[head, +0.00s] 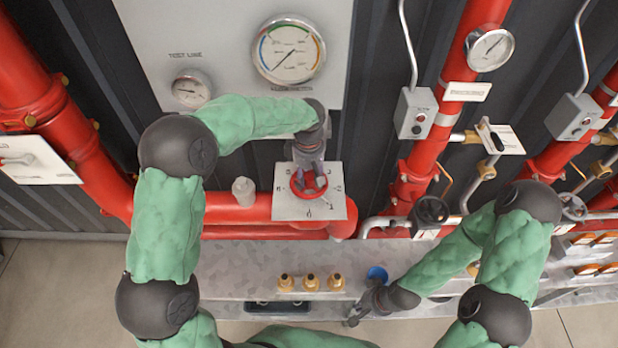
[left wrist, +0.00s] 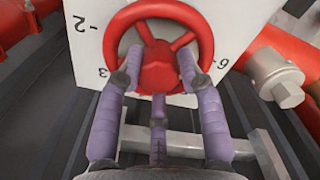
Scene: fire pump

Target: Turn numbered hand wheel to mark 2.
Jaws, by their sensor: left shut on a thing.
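The red hand wheel (head: 309,187) stands in front of a white plate (head: 283,207) with marks around its edge. In the left wrist view the red wheel (left wrist: 157,68) has spokes and a round hub. A "2" with a dash shows at the plate's upper left, a "3" below it and a "6" or "9" at right. My left gripper (head: 308,178) is shut on the wheel, its purple fingers (left wrist: 158,68) reaching in on both sides of the hub. I cannot make out a pointer on the wheel. My right gripper (head: 363,306) is away from the wheel, low beside a blue cup; its fingers are too small to judge.
The blue cup (head: 377,273) and several brass fittings (head: 311,283) are on the grey metal ledge (head: 230,275). Red pipes (head: 422,150) and a black hand wheel (head: 431,210) are at right. A large gauge (head: 289,50) is on the panel above. A pale fitting (left wrist: 275,78) is beside the wheel.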

